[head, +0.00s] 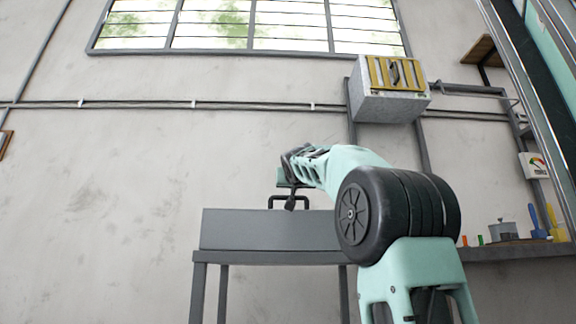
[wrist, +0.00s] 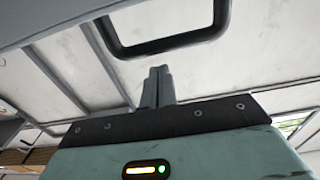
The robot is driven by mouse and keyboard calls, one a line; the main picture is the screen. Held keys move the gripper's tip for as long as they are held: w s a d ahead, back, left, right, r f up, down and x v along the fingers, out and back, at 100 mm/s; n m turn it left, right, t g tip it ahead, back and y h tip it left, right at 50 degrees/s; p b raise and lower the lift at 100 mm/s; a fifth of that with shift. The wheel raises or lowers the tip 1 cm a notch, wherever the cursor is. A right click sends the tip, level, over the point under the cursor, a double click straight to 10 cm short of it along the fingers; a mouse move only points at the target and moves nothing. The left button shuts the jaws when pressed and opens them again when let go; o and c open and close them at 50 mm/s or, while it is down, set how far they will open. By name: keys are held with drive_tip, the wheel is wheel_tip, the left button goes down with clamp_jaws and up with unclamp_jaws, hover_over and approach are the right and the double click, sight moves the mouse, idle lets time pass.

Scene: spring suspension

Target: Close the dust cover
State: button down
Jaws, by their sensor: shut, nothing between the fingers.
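A grey panel (head: 265,231), which looks like the dust cover, stands at the front of a grey table-like stand. A black loop handle (head: 303,199) rises above its top edge. My gripper (head: 290,203) is beside the handle, partly overlapping it in the head view. In the wrist view the handle (wrist: 165,50) is large and lies just beyond my shut, empty fingertips (wrist: 158,70). The fingers appear apart from the handle; exact contact cannot be told. A pale grey edge (wrist: 60,20) near the handle may be part of the cover. My arm hides the panel's right end.
A side bench (head: 510,250) at the right holds a grey pot (head: 503,231) and small coloured items. A grey wall box (head: 388,103) with a yellow slatted front hangs above my arm. The space left of the stand is clear.

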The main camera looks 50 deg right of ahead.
sight(295, 198)
drive_tip(key=shift+s+a+f+b, duration=0.1)
drive_tip(key=shift+a+f+b, duration=0.1)
drive_tip(key=shift+f+b, duration=1.45)
drive_tip(key=shift+s+a+f+p, duration=0.1)
drive_tip(key=shift+f+p, duration=0.25)
drive_tip(key=shift+p, duration=0.05)
drive_tip(key=v, duration=1.2)
drive_tip(key=shift+s+a+r, duration=0.2)
drive_tip(key=shift+s+r, duration=0.15)
drive_tip(key=shift+r, duration=0.25)
